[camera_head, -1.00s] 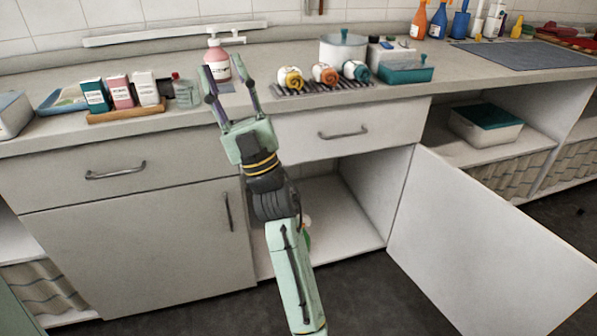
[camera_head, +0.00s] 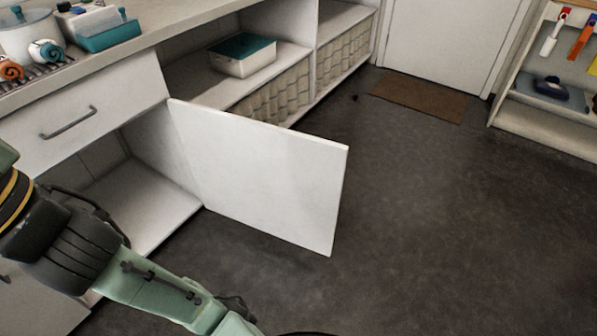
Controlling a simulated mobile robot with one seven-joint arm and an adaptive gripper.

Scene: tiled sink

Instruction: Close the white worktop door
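The white worktop door (camera_head: 262,178) stands wide open, hinged at its left edge beside the open cabinet (camera_head: 150,205). It sticks out over the dark floor, and its inner face and top edge show. No handle shows on this face. The cabinet's inside is open to view, with a bare white floor panel. My arm crosses the lower left of the picture, left of the door and apart from it.
A drawer with a grey handle (camera_head: 69,122) sits above the open cabinet. A box with a teal lid (camera_head: 243,54) stands on the open shelf behind the door. The dark floor (camera_head: 420,220) right of the door is clear. A brown mat (camera_head: 418,97) lies by a far door.

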